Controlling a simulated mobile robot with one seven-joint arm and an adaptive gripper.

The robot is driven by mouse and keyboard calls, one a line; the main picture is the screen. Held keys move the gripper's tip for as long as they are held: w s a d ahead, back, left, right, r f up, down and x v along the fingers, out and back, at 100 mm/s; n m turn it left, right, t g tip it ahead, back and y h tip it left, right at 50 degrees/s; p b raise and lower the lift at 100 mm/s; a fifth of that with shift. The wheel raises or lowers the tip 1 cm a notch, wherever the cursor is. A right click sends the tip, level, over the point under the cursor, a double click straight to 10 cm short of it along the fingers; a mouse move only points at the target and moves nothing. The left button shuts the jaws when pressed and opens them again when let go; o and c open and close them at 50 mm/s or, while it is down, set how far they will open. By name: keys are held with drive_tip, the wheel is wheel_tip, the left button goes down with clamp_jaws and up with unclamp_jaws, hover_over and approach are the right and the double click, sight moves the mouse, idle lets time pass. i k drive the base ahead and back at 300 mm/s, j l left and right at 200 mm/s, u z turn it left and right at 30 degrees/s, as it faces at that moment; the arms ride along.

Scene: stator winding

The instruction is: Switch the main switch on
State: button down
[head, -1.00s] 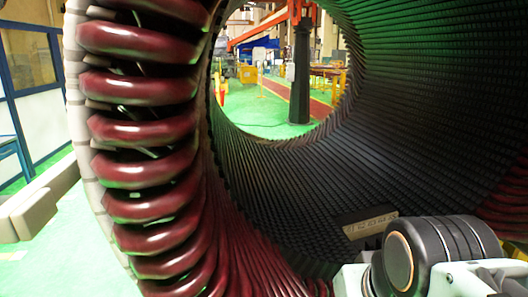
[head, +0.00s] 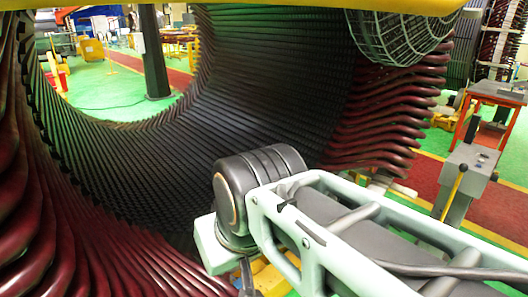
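A grey pedestal box (head: 468,172) stands at the right in the head view. A yellow lever (head: 453,190) slants up along its left side, with a small knob at its top. It may be the main switch, but I see no label, and I cannot tell whether it is on or off. My gripper is not in view, so its state and its distance from the box do not show.
The large stator (head: 270,90) fills the left and middle, with dark red coil ends. A pale green frame (head: 310,240) with a black ribbed cylinder (head: 258,180) is close in front. An orange table (head: 496,95) stands behind the box. Red and green floor lies around the box.

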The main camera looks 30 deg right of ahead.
sight(494, 177)
drive_tip(key=k+l+z, duration=0.2)
drive_tip(key=k, duration=0.45)
drive_tip(key=j+z, duration=0.1)
drive_tip(key=z, duration=1.15)
drive_tip(key=i+l+z, duration=0.15)
drive_tip(key=z, duration=0.2)
drive_tip(key=i+l+z, duration=0.15)
drive_tip(key=l+z, duration=0.2)
drive_tip(key=i+l, duration=0.95)
drive_tip(key=i, duration=0.15)
